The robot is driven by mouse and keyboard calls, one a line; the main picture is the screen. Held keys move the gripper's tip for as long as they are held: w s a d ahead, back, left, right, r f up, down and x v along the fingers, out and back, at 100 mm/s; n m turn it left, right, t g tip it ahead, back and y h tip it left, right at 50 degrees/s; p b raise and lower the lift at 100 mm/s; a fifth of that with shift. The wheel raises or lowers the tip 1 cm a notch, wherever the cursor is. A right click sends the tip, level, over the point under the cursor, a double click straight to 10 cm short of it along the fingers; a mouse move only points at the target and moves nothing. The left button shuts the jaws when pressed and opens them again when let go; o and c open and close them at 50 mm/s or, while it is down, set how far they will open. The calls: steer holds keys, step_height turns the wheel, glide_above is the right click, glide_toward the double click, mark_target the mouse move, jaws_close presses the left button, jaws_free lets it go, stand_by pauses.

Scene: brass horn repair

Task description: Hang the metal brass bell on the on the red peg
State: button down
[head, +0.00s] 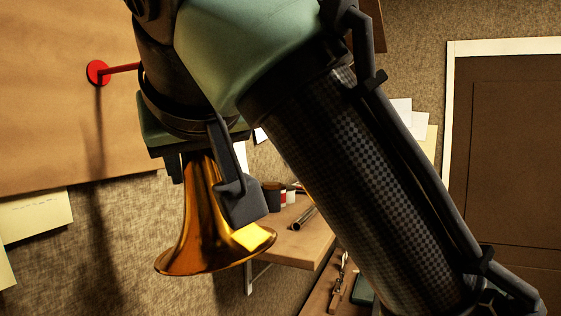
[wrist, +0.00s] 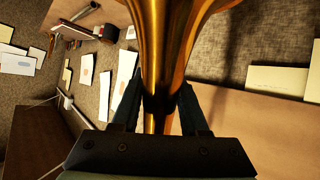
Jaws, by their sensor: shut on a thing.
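The brass bell (head: 202,225) hangs below my gripper (head: 205,165) in the head view, its flared mouth pointing down. My gripper is shut on the bell's narrow neck; in the wrist view the two fingers (wrist: 160,112) press on either side of the neck, and the bell (wrist: 170,45) widens away from them. The red peg (head: 118,69) sticks out from a brown wall board, with a round red base (head: 98,73). Its right end meets my arm in the picture, so its tip may be hidden. The bell is apart from the peg, lower and to the right.
The brown board (head: 50,130) fills the left, with paper notes (head: 38,217) below it. A wooden shelf (head: 295,245) with small jars (head: 273,195) and a metal tube (head: 302,217) stands behind the bell. A dark framed panel (head: 515,150) is at the right.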

steer(key=w+a+f, duration=0.1)
steer(key=w+a, duration=0.1)
steer(key=a, duration=0.3)
steer(key=shift+a, duration=0.3)
stand_by(0.4)
stand_by(0.5)
steer(key=shift+c, duration=1.7)
jaws_free()
